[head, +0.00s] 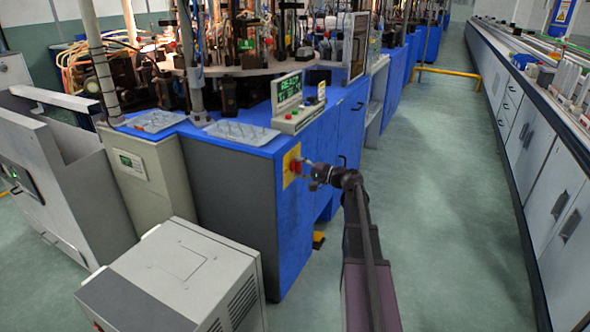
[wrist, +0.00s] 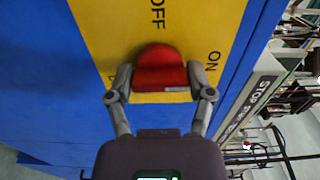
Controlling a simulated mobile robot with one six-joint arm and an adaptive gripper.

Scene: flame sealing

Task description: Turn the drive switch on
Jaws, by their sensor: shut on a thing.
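The drive switch is a red knob (wrist: 160,68) on a yellow plate (wrist: 103,28) marked OFF and ON. In the wrist view OFF is above the knob and ON is to its right. A pale strip shows along the knob's lower edge; I cannot tell which mark the knob points to. In the head view the yellow plate (head: 288,175) is on the blue cabinet's end, below the control box. My gripper (wrist: 161,76) has one finger on each side of the knob and is shut on it. In the head view my gripper (head: 309,169) reaches the plate from the right.
A control box (head: 294,119) with a green display sits on the blue cabinet (head: 315,150) above the switch. A grey-white unit (head: 180,275) stands on the floor at front left. A long bench (head: 540,140) lines the far right.

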